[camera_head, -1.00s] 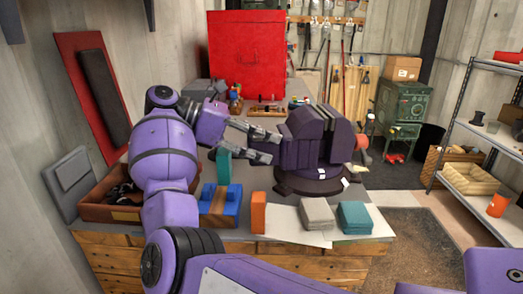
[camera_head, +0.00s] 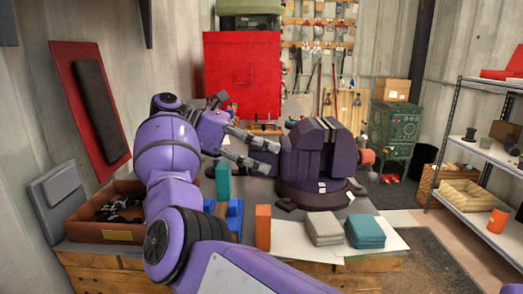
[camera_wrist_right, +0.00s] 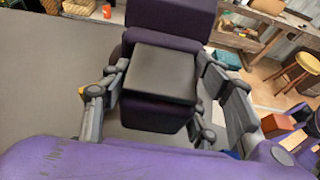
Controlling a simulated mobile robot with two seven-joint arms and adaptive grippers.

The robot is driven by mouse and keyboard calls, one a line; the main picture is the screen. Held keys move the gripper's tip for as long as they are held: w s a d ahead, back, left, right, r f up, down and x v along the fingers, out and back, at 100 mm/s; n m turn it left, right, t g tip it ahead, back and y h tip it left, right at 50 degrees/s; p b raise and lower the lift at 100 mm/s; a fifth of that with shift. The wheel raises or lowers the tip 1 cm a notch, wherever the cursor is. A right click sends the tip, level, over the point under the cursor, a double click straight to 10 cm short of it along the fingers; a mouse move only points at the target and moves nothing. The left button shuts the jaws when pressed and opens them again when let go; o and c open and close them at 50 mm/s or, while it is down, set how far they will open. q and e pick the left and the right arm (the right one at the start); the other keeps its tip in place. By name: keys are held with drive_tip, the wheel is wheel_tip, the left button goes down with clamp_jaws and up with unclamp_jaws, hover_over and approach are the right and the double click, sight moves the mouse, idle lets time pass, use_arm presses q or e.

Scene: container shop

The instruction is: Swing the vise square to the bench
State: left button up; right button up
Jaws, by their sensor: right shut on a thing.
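The dark purple vise (camera_head: 308,160) stands on its round swivel base on the bench (camera_head: 130,252). Small white marks show on the base, and a red-orange part sticks out at the vise's right end. My right gripper (camera_head: 272,158) is at the vise's left end, with its fingers along that end. In the right wrist view the gripper (camera_wrist_right: 160,85) has its fingers on both sides of a dark block of the vise (camera_wrist_right: 163,70) with a grey top face. The fingertip contact is partly hidden. My left gripper is not in view.
An orange block (camera_head: 263,228), grey pads (camera_head: 323,228) and teal pads (camera_head: 365,232) lie along the front edge. A teal block (camera_head: 223,180) and a brown bin (camera_head: 105,232) are on the left. A red cabinet (camera_head: 242,75) stands behind; a shelf rack (camera_head: 470,160) is at right.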

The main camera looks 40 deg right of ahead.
drive_tip(key=o, duration=1.3)
drive_tip(key=shift+s+d+f, duration=0.15)
drive_tip(key=shift+f, duration=0.05)
drive_tip(key=o, duration=0.4)
drive_tip(key=shift+d, duration=0.15)
drive_tip(key=shift+r, duration=0.1)
drive_tip(key=shift+r, duration=0.2)
wheel_tip(320, 180, up, 10)
drive_tip(key=shift+f, duration=0.2)
drive_tip(key=shift+f, duration=0.1)
